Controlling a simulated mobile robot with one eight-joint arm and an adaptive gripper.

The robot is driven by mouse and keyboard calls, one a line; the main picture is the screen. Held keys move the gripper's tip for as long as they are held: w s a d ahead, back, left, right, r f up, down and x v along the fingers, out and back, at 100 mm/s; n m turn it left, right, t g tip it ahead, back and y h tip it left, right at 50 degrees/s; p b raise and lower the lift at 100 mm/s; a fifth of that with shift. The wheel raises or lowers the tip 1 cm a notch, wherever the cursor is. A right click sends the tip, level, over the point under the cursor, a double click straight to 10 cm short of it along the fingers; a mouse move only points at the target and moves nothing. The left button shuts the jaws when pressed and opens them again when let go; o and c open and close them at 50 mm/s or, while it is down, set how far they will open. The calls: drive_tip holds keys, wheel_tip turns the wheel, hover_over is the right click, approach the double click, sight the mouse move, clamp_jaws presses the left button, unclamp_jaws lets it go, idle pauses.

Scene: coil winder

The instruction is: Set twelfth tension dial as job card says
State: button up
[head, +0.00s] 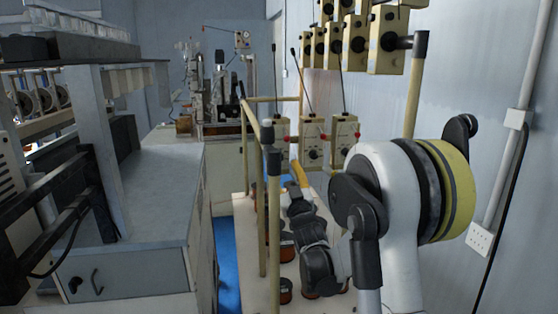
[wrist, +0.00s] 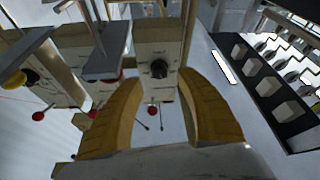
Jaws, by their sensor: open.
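My gripper (wrist: 160,78) shows in the wrist view with its two yellow fingers spread apart. A cream tension box (wrist: 158,48) with a black dial (wrist: 159,68) appears between and beyond the fingertips. I cannot tell whether either finger touches it. In the head view, my gripper (head: 298,172) is partly hidden by my arm, with one yellow finger showing just below the lower row of cream tension boxes (head: 313,138). No dial numbers are readable, so I cannot tell which is the twelfth. I cannot make out a job card.
An upper row of tension boxes (head: 354,34) hangs at the top right, near the wall. Wooden posts (head: 274,220) stand left of my arm. Red balls (wrist: 38,116) and metal parts crowd the left of the wrist view. A grey bench (head: 160,190) stands at left.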

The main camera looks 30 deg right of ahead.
drive_tip(key=x, duration=0.4)
drive_tip(key=shift+w, duration=0.1)
clamp_jaws()
drive_tip(key=shift+r, duration=0.1)
